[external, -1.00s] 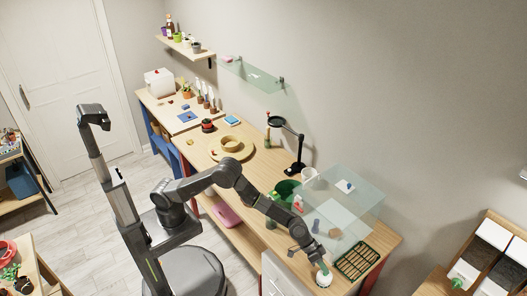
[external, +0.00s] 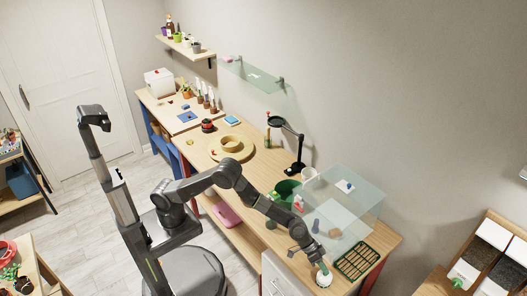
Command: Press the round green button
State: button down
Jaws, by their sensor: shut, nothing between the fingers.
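A small white round base (external: 324,280) sits near the front right corner of the wooden bench. My gripper (external: 321,265) is shut and empty, pointing down right at the top of this base. A hint of green shows at the fingertips, but the round green button itself is mostly hidden or too small to make out. I cannot tell whether the fingertips touch it or whether it is pressed in.
A green wire rack (external: 357,261) lies just right of the base. A clear glass box (external: 350,200) stands close behind my gripper, with a green pot (external: 287,190) at its left. A black lamp (external: 297,168) stands farther back on the bench.

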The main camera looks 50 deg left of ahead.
jog(key=shift+r, duration=0.6)
jog(key=shift+p, duration=0.3)
notch_tip(320, 180, up, 6)
jog(key=p, duration=0.4)
